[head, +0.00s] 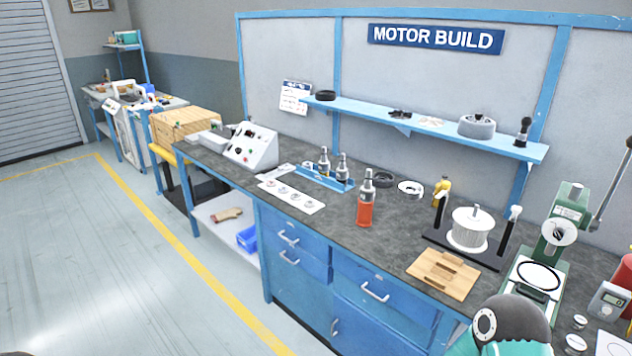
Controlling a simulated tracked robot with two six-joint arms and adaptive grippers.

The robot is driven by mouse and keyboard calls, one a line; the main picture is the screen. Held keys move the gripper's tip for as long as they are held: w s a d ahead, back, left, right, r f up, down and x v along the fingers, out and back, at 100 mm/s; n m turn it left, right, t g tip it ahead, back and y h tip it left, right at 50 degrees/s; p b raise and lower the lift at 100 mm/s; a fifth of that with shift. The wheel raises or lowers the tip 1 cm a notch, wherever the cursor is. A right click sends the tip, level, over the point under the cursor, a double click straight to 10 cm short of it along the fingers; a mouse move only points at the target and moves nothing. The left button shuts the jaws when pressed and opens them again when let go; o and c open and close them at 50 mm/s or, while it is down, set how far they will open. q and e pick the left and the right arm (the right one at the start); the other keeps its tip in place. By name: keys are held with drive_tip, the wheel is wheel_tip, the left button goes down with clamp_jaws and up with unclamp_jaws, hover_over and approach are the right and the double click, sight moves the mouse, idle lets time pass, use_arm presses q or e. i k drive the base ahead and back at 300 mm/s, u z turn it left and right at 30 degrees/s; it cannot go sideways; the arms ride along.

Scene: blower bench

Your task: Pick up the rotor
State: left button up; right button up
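A pale, ribbed cylinder with a short shaft on top (469,228) looks like the rotor. No gripper fingers show in the head view. A dark rounded part with teal at the bottom right looks like a piece of my own arm. Nothing is seen touching the rotor.
A wooden block (443,274) lies in front of the rotor's base. A green press (562,225) stands to its right. A red bottle (366,203) stands to the left. A blue shelf (420,124) runs behind. Bare benchtop lies between bottle and base.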

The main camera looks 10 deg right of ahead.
sight(366, 191)
drive_tip(key=u, duration=0.1)
drive_tip(key=i, duration=1.8)
drive_tip(key=z, duration=0.65)
drive_tip(key=k, duration=0.9)
drive_tip(key=z, duration=0.15)
drive_tip(key=i, duration=0.9)
drive_tip(key=u, duration=0.1)
